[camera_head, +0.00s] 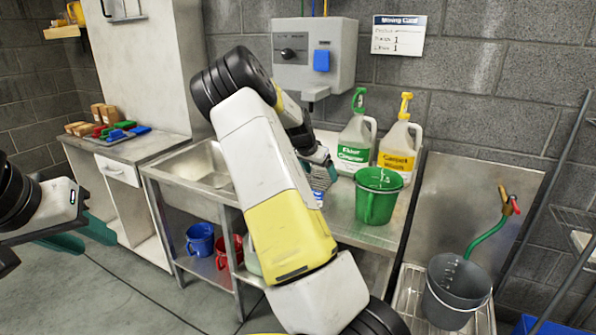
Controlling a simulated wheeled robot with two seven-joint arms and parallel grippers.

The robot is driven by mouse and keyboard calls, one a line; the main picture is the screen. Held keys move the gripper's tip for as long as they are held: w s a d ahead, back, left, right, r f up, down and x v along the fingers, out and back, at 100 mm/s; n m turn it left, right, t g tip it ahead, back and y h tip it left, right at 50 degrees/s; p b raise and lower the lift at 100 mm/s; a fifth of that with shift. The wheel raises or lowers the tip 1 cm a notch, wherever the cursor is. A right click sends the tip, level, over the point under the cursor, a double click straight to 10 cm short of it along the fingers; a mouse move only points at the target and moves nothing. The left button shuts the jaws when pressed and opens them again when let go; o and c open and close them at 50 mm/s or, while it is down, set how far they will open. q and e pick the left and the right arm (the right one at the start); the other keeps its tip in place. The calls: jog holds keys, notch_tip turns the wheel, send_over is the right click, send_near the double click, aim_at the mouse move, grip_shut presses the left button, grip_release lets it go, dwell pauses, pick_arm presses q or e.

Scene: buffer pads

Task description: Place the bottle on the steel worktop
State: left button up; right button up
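Two white jugs stand upright side by side on the steel worktop (345,225): a green-labelled bottle with a green spray head (356,134) and a yellow-labelled bottle with a yellow spray head (399,142). My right gripper (323,178) is low over the worktop, left of the green-labelled bottle, its teal fingers partly hidden by my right arm. A small white and blue item (318,196) shows just below the fingers, mostly hidden; I cannot tell whether it is held. My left gripper (82,236) is at the far left, its teal fingers apart and empty, away from the bottles.
A green jug (377,197) stands on the worktop in front of the bottles. A sink (205,165) lies to the left, with blue (200,239) and red mugs on the shelf below. A grey bucket (455,290) stands at right. Coloured pads (122,130) lie on the left counter.

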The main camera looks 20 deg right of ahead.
jog(key=shift+a+r, duration=0.25)
jog(key=shift+r, duration=0.25)
jog(key=v, duration=1.1)
jog(key=s+a+r+n+t+y, duration=0.1)
jog(key=s+a+r+n+y, duration=0.1)
jog(key=s+a+n, duration=0.2)
jog(key=s+a+r+n+t+y, duration=0.1)
jog(key=s+a+r+n+y, duration=0.1)
jog(key=s+a, duration=0.8)
jog(key=s+a+r+n+t+y, duration=0.1)
jog(key=s+a+n+y, duration=0.3)
jog(key=s, duration=1.4)
jog(key=a+r+n, duration=0.1)
jog(key=a+n, duration=0.1)
jog(key=a, duration=0.2)
jog(key=shift+s+r+n, duration=0.25)
jog(key=shift+s+n, duration=0.15)
